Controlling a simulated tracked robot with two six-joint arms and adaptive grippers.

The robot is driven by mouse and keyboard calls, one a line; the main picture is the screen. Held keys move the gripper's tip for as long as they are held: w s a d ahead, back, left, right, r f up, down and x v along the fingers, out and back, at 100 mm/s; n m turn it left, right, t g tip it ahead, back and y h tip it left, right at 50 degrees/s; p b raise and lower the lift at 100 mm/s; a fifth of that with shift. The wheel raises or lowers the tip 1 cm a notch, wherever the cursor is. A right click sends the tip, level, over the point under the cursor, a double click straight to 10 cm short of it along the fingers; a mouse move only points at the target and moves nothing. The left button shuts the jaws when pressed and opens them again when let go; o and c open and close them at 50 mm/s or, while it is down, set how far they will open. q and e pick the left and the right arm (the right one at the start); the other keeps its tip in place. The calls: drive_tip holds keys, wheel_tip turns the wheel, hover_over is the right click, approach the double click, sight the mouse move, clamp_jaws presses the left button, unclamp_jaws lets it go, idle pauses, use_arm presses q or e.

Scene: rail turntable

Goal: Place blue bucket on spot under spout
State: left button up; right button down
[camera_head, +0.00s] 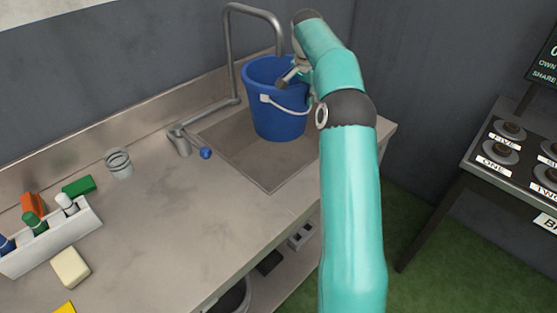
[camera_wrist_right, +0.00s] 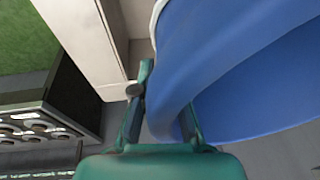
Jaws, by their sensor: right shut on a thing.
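The blue bucket (camera_head: 279,113) is upright at the back of the darker square panel (camera_head: 236,162) in the metal counter, with its pale handle hanging in front. I cannot tell whether its base touches the panel. The tall grey spout (camera_head: 231,52) arches over from the left, and its end comes down by the bucket's back rim. My right gripper (camera_head: 297,76) is at the bucket's right rim, partly hidden by my arm. In the right wrist view, my right gripper (camera_wrist_right: 164,98) has its fingers on either side of the bucket's wall (camera_wrist_right: 178,62). My left gripper is not in view.
A tap with a blue knob (camera_head: 205,153) stands left of the panel, beside a small grey cup (camera_head: 119,163). A white caddy (camera_head: 52,240) with bottles and a cream sponge (camera_head: 71,267) are at the left. A button console (camera_head: 510,150) stands at the right.

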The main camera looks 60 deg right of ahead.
sight(302, 124)
wheel_tip(302, 124, down, 20)
drive_tip(key=b, duration=0.1)
drive_tip(key=shift+r, duration=0.25)
drive_tip(key=c, duration=1.6)
unclamp_jaws()
drive_tip(key=shift+f, duration=0.2)
drive_tip(key=shift+c, duration=0.2)
drive_tip(key=o, duration=0.4)
drive_tip(key=shift+o, duration=0.2)
drive_tip(key=shift+r, duration=0.2)
drive_tip(key=b+v, duration=0.1)
drive_tip(key=v, duration=1.1)
